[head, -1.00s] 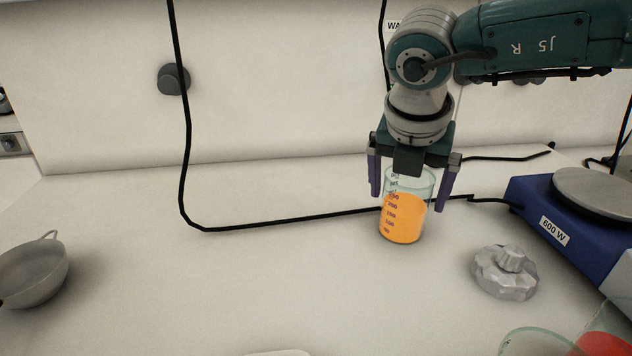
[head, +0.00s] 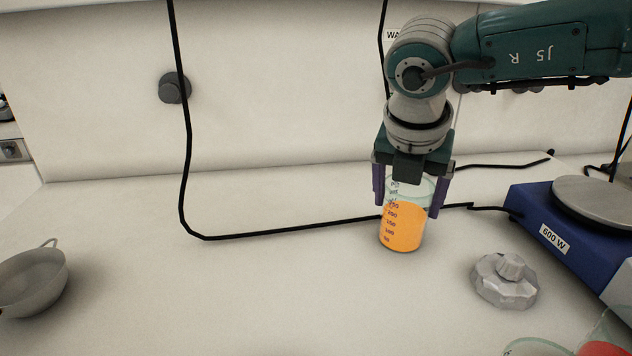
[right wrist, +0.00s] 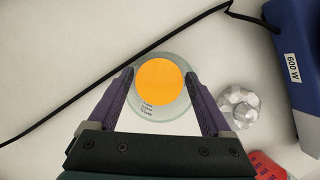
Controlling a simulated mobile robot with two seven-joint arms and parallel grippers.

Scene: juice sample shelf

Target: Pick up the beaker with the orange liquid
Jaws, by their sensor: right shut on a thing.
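The glass beaker with orange liquid (head: 402,226) stands upright on the white worktop in the head view. Dark volume marks run down its side. My right gripper (head: 408,198) comes down from above with its purple fingers on both sides of the beaker's upper part, shut on it. In the right wrist view, the beaker (right wrist: 160,82) lies between the two fingertips (right wrist: 163,84), seen from above with the orange liquid inside. Whether its base touches the worktop is hard to tell. My left gripper is not in view.
A blue hot plate (head: 560,225) marked 600 W stands at right. A grey faceted knob-like object (head: 504,282) lies right of the beaker. A strainer (head: 32,283) sits at left. A black cable (head: 290,225) runs behind the beaker. A red-liquid vessel (head: 603,347) is at bottom right.

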